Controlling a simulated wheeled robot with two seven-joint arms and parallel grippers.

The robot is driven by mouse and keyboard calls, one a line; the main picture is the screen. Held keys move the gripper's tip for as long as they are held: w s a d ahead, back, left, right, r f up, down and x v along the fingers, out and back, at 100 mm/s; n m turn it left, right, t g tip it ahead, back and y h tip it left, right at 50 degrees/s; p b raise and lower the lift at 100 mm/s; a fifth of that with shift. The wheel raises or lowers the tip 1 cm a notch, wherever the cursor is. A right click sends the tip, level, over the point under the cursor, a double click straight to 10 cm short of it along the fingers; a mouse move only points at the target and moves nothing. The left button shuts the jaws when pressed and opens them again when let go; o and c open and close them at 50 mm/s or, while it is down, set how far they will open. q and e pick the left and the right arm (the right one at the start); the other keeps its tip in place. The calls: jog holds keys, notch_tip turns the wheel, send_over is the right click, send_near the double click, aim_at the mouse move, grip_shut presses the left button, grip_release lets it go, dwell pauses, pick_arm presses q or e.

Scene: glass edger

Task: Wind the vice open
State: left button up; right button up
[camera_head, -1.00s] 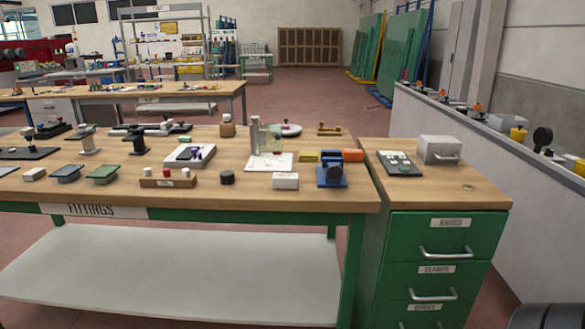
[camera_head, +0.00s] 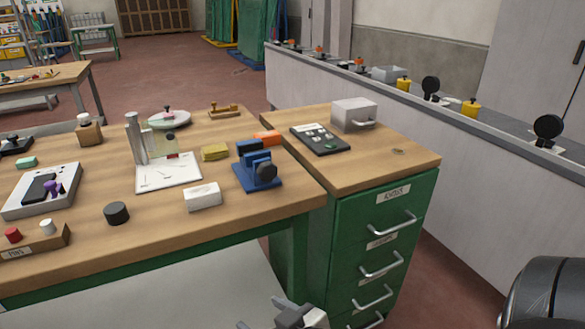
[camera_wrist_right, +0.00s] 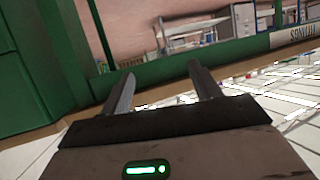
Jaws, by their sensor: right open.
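The vice (camera_head: 257,168) is small and blue and stands at the right front corner of the wooden bench. It has a dark round knob on its front face, toward me. The gap between its jaws is too small to judge. My right gripper (camera_head: 290,315) shows at the bottom edge of the head view, below and in front of the bench, well apart from the vice. In the right wrist view its two fingers (camera_wrist_right: 160,90) are spread with nothing between them. My left gripper is in neither view.
A white block (camera_head: 202,197) and a black cylinder (camera_head: 116,213) lie left of the vice. A yellow block (camera_head: 214,152) and an orange piece (camera_head: 267,138) sit behind it. The green drawer cabinet (camera_head: 380,235) stands to the right, bearing a grey box (camera_head: 354,114).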

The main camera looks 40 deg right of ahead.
jog(key=w+d+r+m+t+h, duration=0.2)
jog(key=d+r, duration=0.2)
jog(key=r, duration=0.3)
jog(key=m+t+h, duration=0.2)
jog(key=h, duration=0.1)
send_near(269, 173)
jog(key=p+x, duration=0.1)
jog(key=x, duration=0.7)
jog(key=shift+w, duration=0.45)
jog(key=c, duration=1)
